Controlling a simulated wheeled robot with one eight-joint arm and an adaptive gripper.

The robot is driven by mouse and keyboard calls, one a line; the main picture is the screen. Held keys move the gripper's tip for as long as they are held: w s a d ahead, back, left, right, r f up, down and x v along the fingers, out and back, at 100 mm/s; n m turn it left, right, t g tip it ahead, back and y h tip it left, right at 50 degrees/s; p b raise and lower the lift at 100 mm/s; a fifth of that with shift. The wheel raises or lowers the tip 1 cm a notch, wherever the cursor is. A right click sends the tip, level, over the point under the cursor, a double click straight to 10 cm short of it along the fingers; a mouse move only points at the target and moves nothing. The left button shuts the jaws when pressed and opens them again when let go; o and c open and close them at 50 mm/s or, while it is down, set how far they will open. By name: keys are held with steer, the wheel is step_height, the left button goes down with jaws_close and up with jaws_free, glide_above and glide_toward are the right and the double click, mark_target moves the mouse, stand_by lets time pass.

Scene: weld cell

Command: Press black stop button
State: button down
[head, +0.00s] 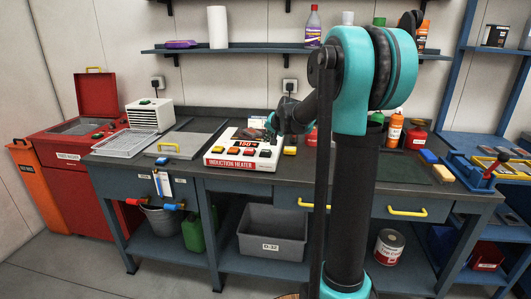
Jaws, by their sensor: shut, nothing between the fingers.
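I cannot pick out a black stop button with certainty at this size. My gripper (271,125) is small in the head view, at the right back part of the heater's panel. Its fingers are shut and empty. My arm hides part of the bench to the right of the heater; whether the fingertips touch the panel cannot be told.
A shelf (230,50) runs above.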

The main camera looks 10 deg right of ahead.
mark_target(266, 152)
steer(key=shift+f, duration=1.25)
steer(key=shift+f, duration=0.1)
stand_by(0.5)
steer(key=shift+f, duration=0.3)
steer(key=shift+f, duration=0.5)
stand_by(0.8)
steer(key=shift+r, duration=0.9)
steer(key=shift+r, duration=2.55)
